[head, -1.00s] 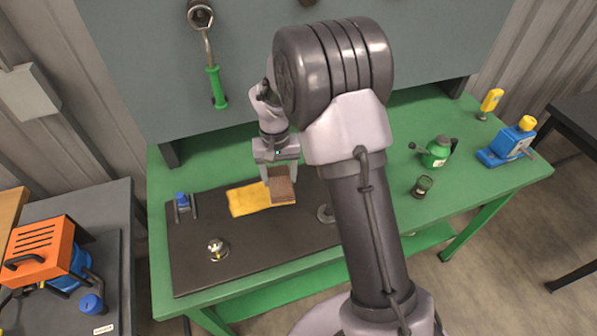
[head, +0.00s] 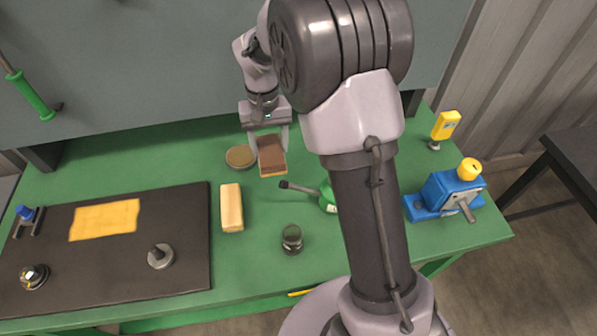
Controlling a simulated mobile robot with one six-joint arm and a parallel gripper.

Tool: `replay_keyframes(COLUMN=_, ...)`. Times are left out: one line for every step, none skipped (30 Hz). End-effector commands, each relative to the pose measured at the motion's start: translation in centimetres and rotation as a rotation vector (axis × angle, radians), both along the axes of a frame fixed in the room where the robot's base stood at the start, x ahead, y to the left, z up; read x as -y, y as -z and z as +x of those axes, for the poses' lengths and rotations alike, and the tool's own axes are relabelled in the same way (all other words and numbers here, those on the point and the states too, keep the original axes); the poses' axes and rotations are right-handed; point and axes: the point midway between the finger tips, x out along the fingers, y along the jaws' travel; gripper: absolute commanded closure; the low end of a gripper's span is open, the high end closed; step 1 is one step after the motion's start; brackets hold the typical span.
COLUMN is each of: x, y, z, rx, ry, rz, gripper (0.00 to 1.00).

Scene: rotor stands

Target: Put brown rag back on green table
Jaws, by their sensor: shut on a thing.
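The brown rag (head: 271,158) looks like a thick folded block with a thin tan lower edge. My gripper (head: 270,143) points down with one finger on each side of it and is shut on it. The rag is over the back middle of the green table (head: 190,156), just right of a round tan-topped tin (head: 240,156). I cannot tell whether its underside touches the table.
A dark mat (head: 185,220) at left bears a yellow cloth (head: 105,220) and small metal parts. A pale block (head: 231,207), a dark jar (head: 292,239), a green oil can (head: 327,197) and a blue vise-like tool (head: 447,194) stand nearby. The back left is clear.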

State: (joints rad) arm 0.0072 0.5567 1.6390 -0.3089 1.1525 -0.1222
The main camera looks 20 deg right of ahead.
Motion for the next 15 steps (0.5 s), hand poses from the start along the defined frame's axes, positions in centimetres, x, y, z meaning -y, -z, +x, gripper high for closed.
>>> replay_keyframes(x=0.0, y=0.3, z=0.0, rx=-0.001, ry=-0.001, rz=0.000, gripper=1.00)
replay_keyframes(x=0.0, y=0.7, z=0.0, rx=-0.001, ry=0.000, rz=0.000, gripper=1.00)
replay_keyframes(x=-0.1, y=1.4, z=-0.1, rx=-0.003, ry=0.000, rz=0.001, gripper=1.00)
replay_keyframes(x=-0.1, y=2.1, z=-0.1, rx=-0.003, ry=0.000, rz=0.001, gripper=1.00)
replay_keyframes(x=-0.1, y=2.8, z=-0.1, rx=-0.003, ry=-0.001, rz=0.001, gripper=1.00)
replay_keyframes(x=0.0, y=3.8, z=-0.1, rx=-0.004, ry=-0.001, rz=0.001, gripper=1.00)
replay_keyframes(x=0.0, y=4.6, z=-0.1, rx=-0.003, ry=-0.001, rz=0.000, gripper=1.00)
replay_keyframes(x=0.0, y=5.2, z=-0.1, rx=-0.004, ry=-0.001, rz=0.000, gripper=1.00)
replay_keyframes(x=0.0, y=6.0, z=0.0, rx=-0.002, ry=-0.001, rz=0.000, gripper=1.00)
replay_keyframes(x=-0.1, y=6.4, z=-0.1, rx=-0.002, ry=0.000, rz=0.000, gripper=1.00)
replay_keyframes(x=-0.1, y=7.0, z=-0.1, rx=-0.002, ry=0.000, rz=0.000, gripper=1.00)
replay_keyframes(x=-0.1, y=7.9, z=-0.1, rx=-0.003, ry=0.000, rz=0.001, gripper=1.00)
replay_keyframes(x=-0.1, y=8.6, z=-0.1, rx=-0.004, ry=0.000, rz=0.001, gripper=1.00)
replay_keyframes(x=-0.1, y=9.3, z=-0.1, rx=-0.004, ry=0.000, rz=0.001, gripper=1.00)
replay_keyframes(x=-0.1, y=10.0, z=-0.1, rx=-0.002, ry=-0.001, rz=0.000, gripper=1.00)
